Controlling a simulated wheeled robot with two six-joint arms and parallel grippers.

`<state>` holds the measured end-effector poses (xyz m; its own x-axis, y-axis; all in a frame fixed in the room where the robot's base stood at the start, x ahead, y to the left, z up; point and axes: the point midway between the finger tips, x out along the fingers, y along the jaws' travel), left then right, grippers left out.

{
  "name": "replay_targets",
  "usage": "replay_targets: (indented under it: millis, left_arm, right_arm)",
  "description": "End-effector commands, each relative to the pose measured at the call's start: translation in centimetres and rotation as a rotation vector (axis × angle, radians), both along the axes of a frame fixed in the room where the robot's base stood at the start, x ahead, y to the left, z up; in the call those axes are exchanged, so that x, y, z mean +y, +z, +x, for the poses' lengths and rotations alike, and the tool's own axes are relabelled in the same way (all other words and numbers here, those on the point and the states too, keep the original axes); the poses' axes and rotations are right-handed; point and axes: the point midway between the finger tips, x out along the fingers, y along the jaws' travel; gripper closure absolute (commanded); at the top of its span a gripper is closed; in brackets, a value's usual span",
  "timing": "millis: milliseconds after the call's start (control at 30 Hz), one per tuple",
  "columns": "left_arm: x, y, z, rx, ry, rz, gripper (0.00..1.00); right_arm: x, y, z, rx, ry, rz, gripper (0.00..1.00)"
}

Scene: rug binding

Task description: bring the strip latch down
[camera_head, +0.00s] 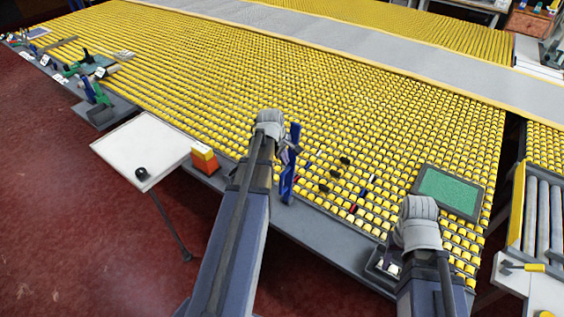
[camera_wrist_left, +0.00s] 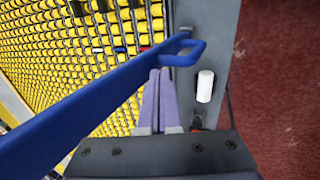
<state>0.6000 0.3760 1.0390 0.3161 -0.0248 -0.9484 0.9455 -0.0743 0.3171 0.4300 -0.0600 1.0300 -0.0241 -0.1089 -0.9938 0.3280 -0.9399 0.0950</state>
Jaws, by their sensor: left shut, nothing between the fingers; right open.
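The strip latch is a blue bar (camera_head: 290,168) standing upright at the front edge of the yellow roller table, just right of my left arm. In the left wrist view the blue bar (camera_wrist_left: 95,105) crosses diagonally, with a loop-shaped end (camera_wrist_left: 185,47) near the grey table edge. My left gripper (camera_wrist_left: 158,75) is shut and empty, its purple-grey fingertips close beside the bar below the loop; whether they touch cannot be told. In the head view its fingers are mostly hidden beside the latch. My right gripper (camera_head: 384,266) is open near the front edge, apart from the latch.
A green pad in a dark frame (camera_head: 449,190) lies on the rollers at right. A white side table (camera_head: 140,150) with a black knob stands at left, near an orange and yellow block (camera_head: 205,160). Several small dark pieces lie on the rollers.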

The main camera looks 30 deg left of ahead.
Motion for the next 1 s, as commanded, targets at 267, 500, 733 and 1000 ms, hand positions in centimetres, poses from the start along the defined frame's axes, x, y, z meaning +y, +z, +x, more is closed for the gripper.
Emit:
replay_targets:
  millis: [267, 500, 733, 1000]
  left_arm:
    - [0.0, 0.0, 0.4, 0.012, -0.001, 0.000, 1.00]
    - [-0.1, -0.1, 3.4, 0.117, -0.005, 0.008, 1.00]
    - [-0.4, -1.4, 7.8, 0.268, -0.002, 0.022, 1.00]
    - [-0.9, -4.1, 12.6, 0.268, 0.000, 0.021, 1.00]
  right_arm:
    - [0.0, 0.1, 0.0, 0.000, 0.000, 0.000, 0.50]
    - [0.0, 0.6, 0.0, 0.000, 0.000, 0.000, 0.50]
    - [0.0, -0.3, 0.0, 0.000, 0.000, 0.000, 0.50]
    - [0.0, -3.0, 0.0, 0.000, -0.001, 0.000, 0.50]
